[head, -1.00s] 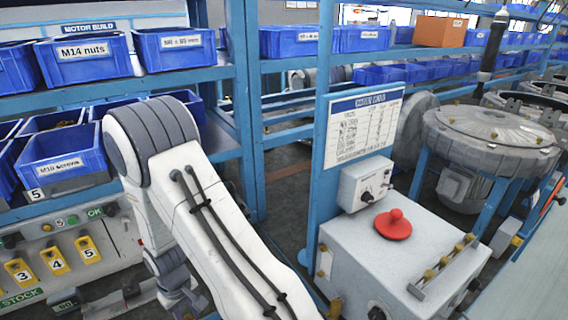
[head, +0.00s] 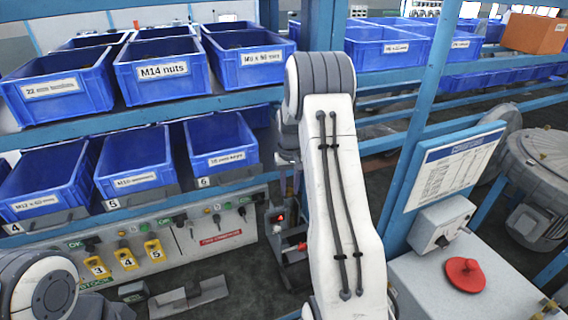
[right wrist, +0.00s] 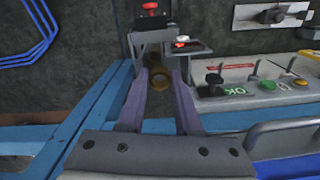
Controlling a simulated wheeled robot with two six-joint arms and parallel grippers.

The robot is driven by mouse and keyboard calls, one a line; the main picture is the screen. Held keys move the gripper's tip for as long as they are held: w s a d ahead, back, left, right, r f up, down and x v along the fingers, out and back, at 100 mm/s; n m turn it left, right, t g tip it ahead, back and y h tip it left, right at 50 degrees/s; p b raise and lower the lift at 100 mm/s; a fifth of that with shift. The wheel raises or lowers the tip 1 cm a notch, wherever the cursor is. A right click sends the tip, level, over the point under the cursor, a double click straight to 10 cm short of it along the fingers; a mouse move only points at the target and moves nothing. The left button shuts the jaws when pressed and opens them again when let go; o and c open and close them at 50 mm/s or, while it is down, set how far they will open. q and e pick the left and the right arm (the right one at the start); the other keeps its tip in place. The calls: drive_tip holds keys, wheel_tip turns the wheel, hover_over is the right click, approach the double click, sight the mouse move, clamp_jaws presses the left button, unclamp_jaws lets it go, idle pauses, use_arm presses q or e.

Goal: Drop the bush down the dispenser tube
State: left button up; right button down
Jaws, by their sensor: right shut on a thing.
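The bush is a small bronze ring (right wrist: 159,83) between the fingertips of my right gripper (right wrist: 160,78) in the right wrist view. The gripper is shut on it, and the fingers point ahead toward a grey stand with a red knob (right wrist: 149,10). In the head view my right gripper (head: 290,184) is small and partly hidden behind my right forearm; the bush cannot be made out there. I cannot clearly identify the dispenser tube; a dark fixture with a red light (head: 280,217) stands just below the gripper. My left arm shows at the lower left, its gripper out of view.
A panel with switches and yellow tags (head: 125,257) runs below the shelf of blue bins (head: 134,160). A blue post (head: 425,125) rises right of my right arm. A grey box with a red button (head: 465,274) stands at the lower right.

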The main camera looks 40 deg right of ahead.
use_arm(q)
drive_tip(key=shift+w+r, duration=0.35)
drive_tip(key=shift+w, duration=0.1)
use_arm(e)
drive_tip(key=shift+w+d+r, duration=0.35)
drive_tip(key=shift+d+r, duration=0.4)
drive_tip(key=shift+d, duration=0.1)
drive_tip(key=shift+a, duration=0.1)
drive_tip(key=shift+s+f+b, duration=0.1)
drive_tip(key=shift+f+b, duration=1.5)
drive_tip(key=shift+f, duration=1.25)
use_arm(q)
wheel_tip(320, 180, down, 3)
drive_tip(key=shift+f, duration=0.2)
use_arm(e)
drive_tip(key=c, duration=0.5)
unclamp_jaws()
